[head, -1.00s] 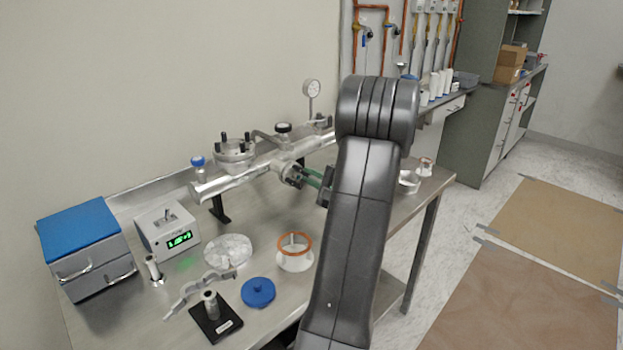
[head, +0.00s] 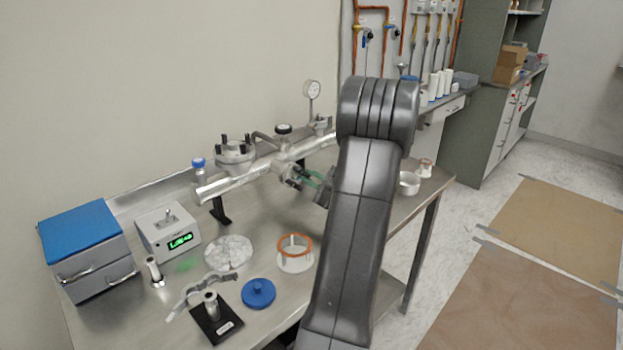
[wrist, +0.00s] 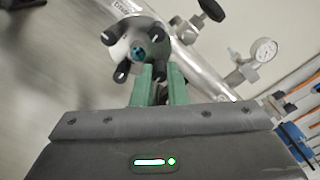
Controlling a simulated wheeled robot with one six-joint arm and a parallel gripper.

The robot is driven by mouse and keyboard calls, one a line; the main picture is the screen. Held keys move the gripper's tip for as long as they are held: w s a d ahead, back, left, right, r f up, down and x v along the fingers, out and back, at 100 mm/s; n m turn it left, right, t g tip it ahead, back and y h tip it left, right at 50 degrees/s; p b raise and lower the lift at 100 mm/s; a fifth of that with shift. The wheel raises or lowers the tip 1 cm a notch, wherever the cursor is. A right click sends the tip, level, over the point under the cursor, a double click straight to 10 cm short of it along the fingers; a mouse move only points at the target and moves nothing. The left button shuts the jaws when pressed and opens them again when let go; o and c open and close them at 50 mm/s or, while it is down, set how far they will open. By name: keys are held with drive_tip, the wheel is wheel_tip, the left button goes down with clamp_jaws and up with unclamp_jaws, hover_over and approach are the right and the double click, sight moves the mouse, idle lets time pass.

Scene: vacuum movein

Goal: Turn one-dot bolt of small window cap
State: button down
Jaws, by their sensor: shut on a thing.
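The small window cap (head: 290,173) is a round metal flange on the near side of the steel tube assembly. In the wrist view the cap (wrist: 136,47) faces me, with a teal centre and several black bolts around its rim. My gripper (head: 311,179) reaches the cap from the right in the head view. In the wrist view the green fingers of my gripper (wrist: 160,72) are shut on a dark bolt at the cap's lower right. The fingers hide most of that bolt, and I cannot make out its dot marking.
The steel tube (head: 235,184) stands above the bench with a gauge (head: 311,89) on top. A blue lid (head: 258,292), an orange-rimmed ring (head: 295,253), a clear dish (head: 228,252) and a green-lit display box (head: 168,231) sit on the bench (head: 262,220).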

drive_tip(key=c, duration=1.4)
unclamp_jaws()
drive_tip(key=shift+c, duration=0.2)
drive_tip(key=v, duration=1.3)
drive_tip(key=shift+s+d+b, duration=0.25)
drive_tip(key=shift+d+b, duration=0.05)
drive_tip(key=shift+b, duration=0.15)
